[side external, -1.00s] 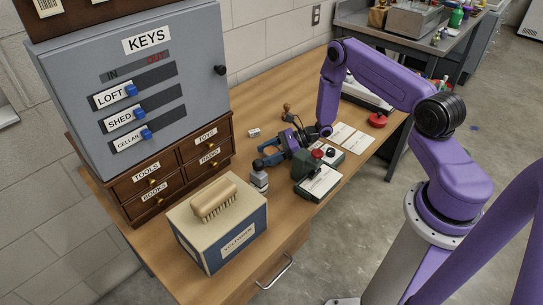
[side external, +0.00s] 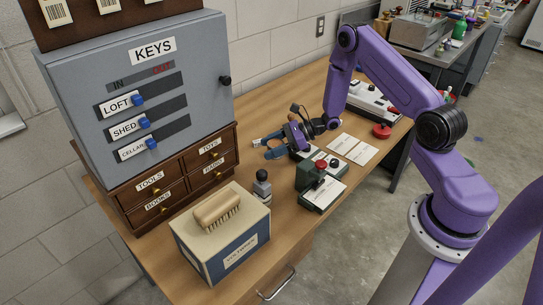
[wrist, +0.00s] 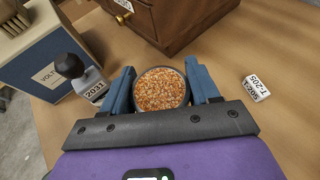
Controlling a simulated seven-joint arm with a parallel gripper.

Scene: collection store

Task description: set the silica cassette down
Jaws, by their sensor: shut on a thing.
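The silica cassette (wrist: 161,90) is a round, dark-rimmed cup with orange beads showing on top. In the wrist view it sits between the two blue fingers of my gripper (wrist: 161,92), which are shut on its sides. The cassette is not clearly seen there behind the fingers. I cannot tell whether its underside touches the desk.
A dark-knobbed stamp marked 2031 (wrist: 86,78) stands left of the fingers, near the VOLT box (wrist: 45,65). The drawer unit (wrist: 180,20) is ahead. A green device with a red knob (side external: 318,180) stands nearer the front.

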